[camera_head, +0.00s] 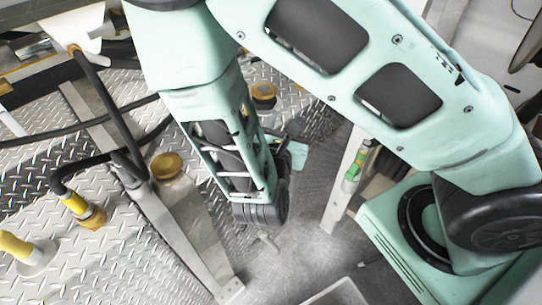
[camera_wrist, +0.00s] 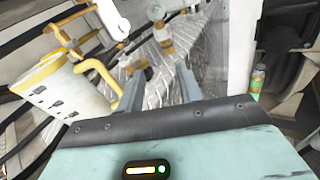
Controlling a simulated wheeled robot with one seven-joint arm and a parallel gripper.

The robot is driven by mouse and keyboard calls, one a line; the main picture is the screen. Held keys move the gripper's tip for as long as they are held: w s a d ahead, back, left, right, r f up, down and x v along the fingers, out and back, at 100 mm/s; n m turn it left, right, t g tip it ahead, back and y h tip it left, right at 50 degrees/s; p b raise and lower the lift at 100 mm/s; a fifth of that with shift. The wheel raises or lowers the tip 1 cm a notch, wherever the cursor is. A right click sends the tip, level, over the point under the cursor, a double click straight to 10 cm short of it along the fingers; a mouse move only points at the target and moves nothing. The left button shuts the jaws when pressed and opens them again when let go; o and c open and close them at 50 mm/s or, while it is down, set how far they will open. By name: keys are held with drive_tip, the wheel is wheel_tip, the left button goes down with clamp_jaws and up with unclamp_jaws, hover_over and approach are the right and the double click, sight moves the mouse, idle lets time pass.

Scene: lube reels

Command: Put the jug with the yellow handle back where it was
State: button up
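A white jug (camera_wrist: 62,92) with a yellow rim and a yellow handle (camera_wrist: 100,72) stands tilted in the picture at the left of the wrist view. Dark marks show on its side. My gripper (camera_wrist: 158,88) has its two fingers spread, with bare tread-plate floor showing between them. The handle's curve lies just left of the left finger; I cannot tell whether they touch. In the head view my arm hides most of the gripper, and I cannot make out the jug there.
In the head view, brass-coloured caps (camera_head: 166,166) and black hoses (camera_head: 100,158) stand along a metal beam (camera_head: 185,225) at left. A green-labelled bottle (camera_head: 352,172) is right of the arm; it also shows in the wrist view (camera_wrist: 257,80).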

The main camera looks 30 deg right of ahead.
drive_tip(key=s+d+r+m+g+y, duration=0.2)
drive_tip(key=s+r+m+g, duration=0.1)
drive_tip(key=s+m+g, duration=0.95)
drive_tip(key=s+a+r+m+y, duration=0.1)
drive_tip(key=a+r+m+y, duration=0.1)
drive_tip(key=a, duration=0.4)
drive_tip(key=s+a+r+m+y, duration=0.2)
drive_tip(key=a+r+m+y, duration=0.1)
drive_tip(key=a+y, duration=0.3)
drive_tip(key=shift+s+a+m+y, duration=0.2)
drive_tip(key=shift+a+m+y, duration=0.1)
drive_tip(key=shift+m+y, duration=0.5)
